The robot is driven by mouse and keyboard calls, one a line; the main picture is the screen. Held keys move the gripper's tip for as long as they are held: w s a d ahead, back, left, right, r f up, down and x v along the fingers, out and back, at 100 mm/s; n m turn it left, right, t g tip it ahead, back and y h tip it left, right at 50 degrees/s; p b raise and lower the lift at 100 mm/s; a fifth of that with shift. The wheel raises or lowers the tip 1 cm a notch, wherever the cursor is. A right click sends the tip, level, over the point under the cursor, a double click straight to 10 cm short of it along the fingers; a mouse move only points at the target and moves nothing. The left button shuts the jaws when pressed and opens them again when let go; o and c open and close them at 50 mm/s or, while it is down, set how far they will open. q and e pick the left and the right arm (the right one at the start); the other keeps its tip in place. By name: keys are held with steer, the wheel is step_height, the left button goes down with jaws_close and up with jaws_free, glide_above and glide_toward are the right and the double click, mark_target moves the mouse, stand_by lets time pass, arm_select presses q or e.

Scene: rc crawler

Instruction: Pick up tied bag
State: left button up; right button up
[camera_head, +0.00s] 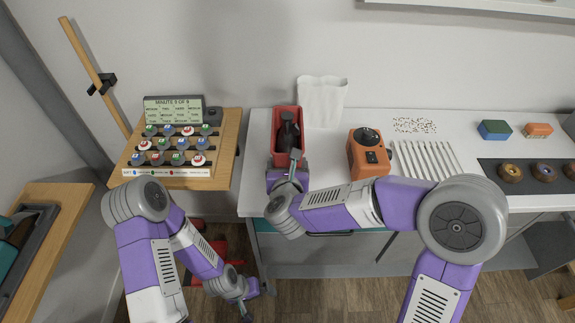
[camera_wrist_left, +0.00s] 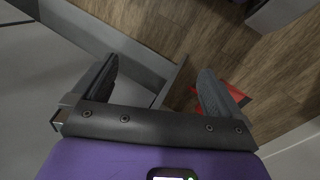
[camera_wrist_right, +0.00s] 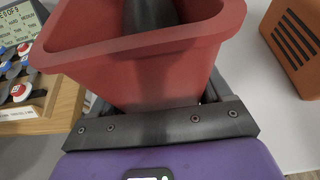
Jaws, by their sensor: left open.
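A dark object with a narrow top (camera_head: 288,132), possibly the tied bag, stands inside a red open bin (camera_head: 277,113) at the left end of the white counter. In the right wrist view, the dark object (camera_wrist_right: 150,14) is cut off by the top edge. My right gripper (camera_head: 290,170) is at the near end of the bin. The bin's wall (camera_wrist_right: 150,75) hides most of its fingers, so I cannot tell whether they grip it. My left gripper (camera_head: 247,298) is open and empty, low over the floor; its spread fingers show in the left wrist view (camera_wrist_left: 158,88).
A white bag-like container (camera_head: 322,102) stands behind and right of the bin. A wooden stand with buttons (camera_head: 175,180) is to the left. Red objects (camera_head: 200,270) are on the floor near my left arm.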

steer(key=c, duration=0.5)
arm_select(q)
steer(key=shift+c, duration=0.3)
